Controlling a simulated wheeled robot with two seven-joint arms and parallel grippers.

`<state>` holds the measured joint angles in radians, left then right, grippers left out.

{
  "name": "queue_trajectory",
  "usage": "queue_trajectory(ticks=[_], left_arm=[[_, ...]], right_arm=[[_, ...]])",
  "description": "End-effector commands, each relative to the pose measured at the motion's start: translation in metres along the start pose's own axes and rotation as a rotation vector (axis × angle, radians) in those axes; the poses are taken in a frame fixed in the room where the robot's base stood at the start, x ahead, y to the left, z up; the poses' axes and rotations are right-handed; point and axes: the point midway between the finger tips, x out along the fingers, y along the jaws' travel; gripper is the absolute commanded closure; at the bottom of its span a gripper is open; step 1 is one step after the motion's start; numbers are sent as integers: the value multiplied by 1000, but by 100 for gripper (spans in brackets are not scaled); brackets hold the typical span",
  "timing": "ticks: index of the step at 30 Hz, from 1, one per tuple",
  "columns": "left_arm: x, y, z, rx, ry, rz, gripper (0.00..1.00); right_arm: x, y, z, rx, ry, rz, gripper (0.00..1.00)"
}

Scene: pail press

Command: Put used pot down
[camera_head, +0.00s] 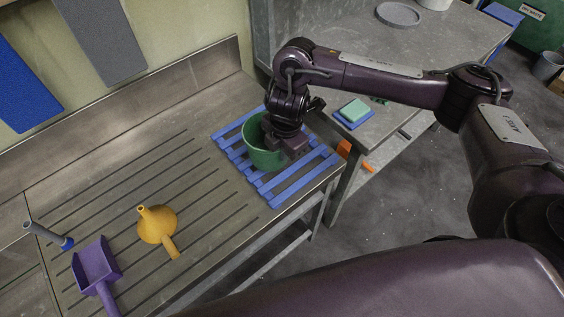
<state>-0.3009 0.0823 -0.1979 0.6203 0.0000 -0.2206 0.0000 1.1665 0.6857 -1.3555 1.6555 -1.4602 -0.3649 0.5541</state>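A green pot (256,151) stands upright on a blue slatted rack (293,188) at the right end of the metal drainboard. My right gripper (290,149) reaches down from above at the pot's right side and overlaps its rim. Its fingertips are hidden, so I cannot tell whether they are shut on the pot's wall. The gripper and wrist cover part of the pot's opening and its right side. My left gripper is not in view.
A yellow funnel (155,224), a purple scoop (96,264) and a blue-grey handled tool (46,235) lie at the left of the ribbed drainboard (180,180). A second table (385,125) holds green and blue pads (353,112). The drainboard's middle is clear.

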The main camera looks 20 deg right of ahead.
Motion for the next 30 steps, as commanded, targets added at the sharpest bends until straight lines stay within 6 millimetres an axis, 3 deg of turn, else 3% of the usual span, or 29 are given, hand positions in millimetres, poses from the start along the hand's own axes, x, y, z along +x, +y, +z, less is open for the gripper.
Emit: queue_trajectory(ticks=[12, 25, 30], left_arm=[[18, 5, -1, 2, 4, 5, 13], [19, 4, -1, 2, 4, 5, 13], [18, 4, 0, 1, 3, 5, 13]], right_arm=[[48, -5, -1, 2, 2, 0, 100], [52, -5, 0, 0, 1, 1, 100], [51, -5, 0, 0, 1, 1, 76]])
